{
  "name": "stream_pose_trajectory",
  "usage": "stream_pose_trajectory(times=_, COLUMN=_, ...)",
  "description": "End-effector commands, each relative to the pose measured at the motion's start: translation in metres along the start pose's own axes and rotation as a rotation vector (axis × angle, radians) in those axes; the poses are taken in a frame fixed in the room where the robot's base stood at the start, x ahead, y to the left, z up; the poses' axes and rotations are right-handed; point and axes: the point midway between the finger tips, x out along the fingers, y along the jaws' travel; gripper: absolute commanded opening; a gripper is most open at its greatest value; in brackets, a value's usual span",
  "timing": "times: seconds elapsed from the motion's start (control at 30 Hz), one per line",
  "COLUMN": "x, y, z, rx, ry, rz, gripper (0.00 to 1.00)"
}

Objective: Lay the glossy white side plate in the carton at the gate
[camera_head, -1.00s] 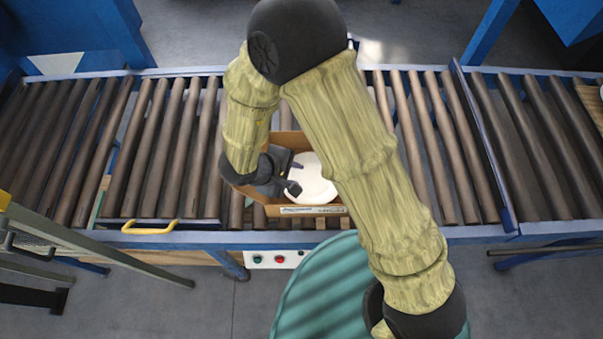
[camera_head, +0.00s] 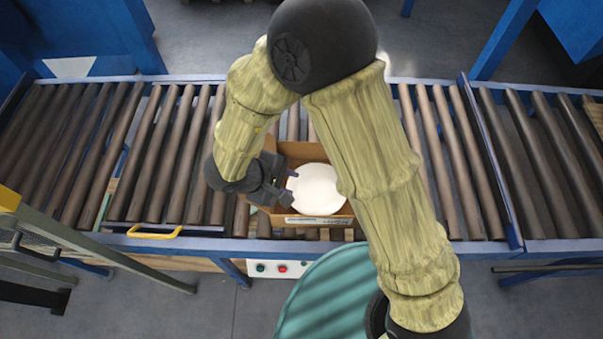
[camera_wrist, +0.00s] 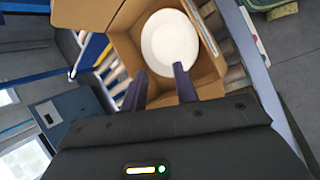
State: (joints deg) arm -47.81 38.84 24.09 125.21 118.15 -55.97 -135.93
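The glossy white side plate (camera_head: 317,189) lies inside the open cardboard carton (camera_head: 340,220) on the roller conveyor. In the wrist view the plate (camera_wrist: 168,45) shows as a whole disc within the carton walls (camera_wrist: 207,80). My gripper (camera_head: 289,187) is at the plate's left side, over the carton. Its two dark fingers (camera_wrist: 160,69) are apart with nothing clamped between them. One fingertip overlaps the plate's near edge in the wrist view; I cannot tell whether they touch. My forearm hides part of the carton's right side.
Bare rollers (camera_head: 160,150) run left of the carton, and more rollers lie to its right. A blue divider (camera_head: 490,160) crosses the conveyor at right. A yellow handle (camera_head: 154,232), a button box (camera_head: 277,268) and a teal round surface (camera_head: 325,300) are along the front.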

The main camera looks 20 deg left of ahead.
Motion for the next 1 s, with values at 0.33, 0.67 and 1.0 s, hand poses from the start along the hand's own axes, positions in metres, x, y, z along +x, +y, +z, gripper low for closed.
stream_pose_trajectory(times=0.33, x=0.003, y=0.014, z=-0.002, rx=0.057, ry=0.039, rz=0.011, gripper=0.29)
stream_pose_trajectory(times=0.67, x=0.016, y=0.121, z=0.001, rx=0.501, ry=0.374, rz=0.010, gripper=0.29)
stream_pose_trajectory(times=1.0, x=0.022, y=0.181, z=0.067, rx=0.866, ry=0.559, rz=-0.188, gripper=0.29)
